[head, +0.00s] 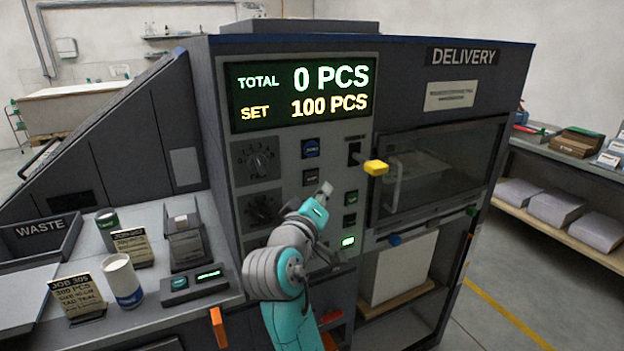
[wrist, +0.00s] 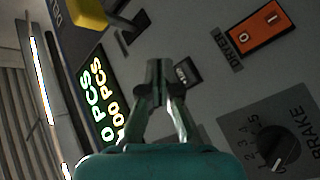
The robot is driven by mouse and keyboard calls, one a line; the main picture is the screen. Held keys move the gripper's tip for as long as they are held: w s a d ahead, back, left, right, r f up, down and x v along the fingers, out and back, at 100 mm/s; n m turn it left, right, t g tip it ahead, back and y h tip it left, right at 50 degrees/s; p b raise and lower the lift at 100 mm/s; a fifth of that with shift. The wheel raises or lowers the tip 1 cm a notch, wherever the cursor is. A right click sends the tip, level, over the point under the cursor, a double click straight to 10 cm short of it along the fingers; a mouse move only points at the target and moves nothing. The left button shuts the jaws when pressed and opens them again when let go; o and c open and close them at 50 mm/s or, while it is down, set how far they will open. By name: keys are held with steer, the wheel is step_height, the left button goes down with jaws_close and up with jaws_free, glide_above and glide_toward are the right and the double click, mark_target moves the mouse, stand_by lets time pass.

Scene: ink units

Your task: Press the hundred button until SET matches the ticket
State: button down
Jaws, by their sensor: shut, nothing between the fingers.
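The display (head: 300,92) in the head view reads TOTAL 0 PCS and SET 100 PCS; part of it shows in the wrist view (wrist: 100,95). The front ticket (head: 77,298) says JOB 305; its PCS figure looks like 300 but is small. My gripper (head: 325,190) is shut and empty, just below and right of the dark button. In the wrist view its fingertips (wrist: 157,70) are near the panel; contact is unclear.
A yellow-tipped handle (head: 376,168) sticks out right of my gripper. Two knobs (head: 257,160) are on the left of the panel, and a lit green button (head: 348,241) is low on it.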

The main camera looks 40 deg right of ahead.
mark_target(318, 177)
steer(key=shift+w+d, duration=0.2)
steer(key=shift+w, duration=0.4)
steer(key=shift+w+d, duration=0.15)
steer(key=shift+w, duration=0.45)
steer(key=shift+w, duration=0.2)
stand_by(0.5)
steer(key=shift+w+d, duration=0.1)
steer(key=shift+w, duration=0.1)
steer(key=shift+w+d, duration=0.15)
steer(key=shift+w, duration=0.35)
stand_by(0.8)
steer(key=shift+s, duration=0.2)
steer(key=shift+s+a, duration=0.25)
steer(key=shift+s, duration=0.45)
steer(key=shift+s+a, duration=0.25)
steer(key=shift+s, duration=0.55)
steer(key=shift+s+a, duration=0.2)
steer(key=shift+s, duration=0.6)
steer(key=shift+s+a, duration=0.25)
steer(key=shift+s, duration=0.55)
stand_by(0.4)
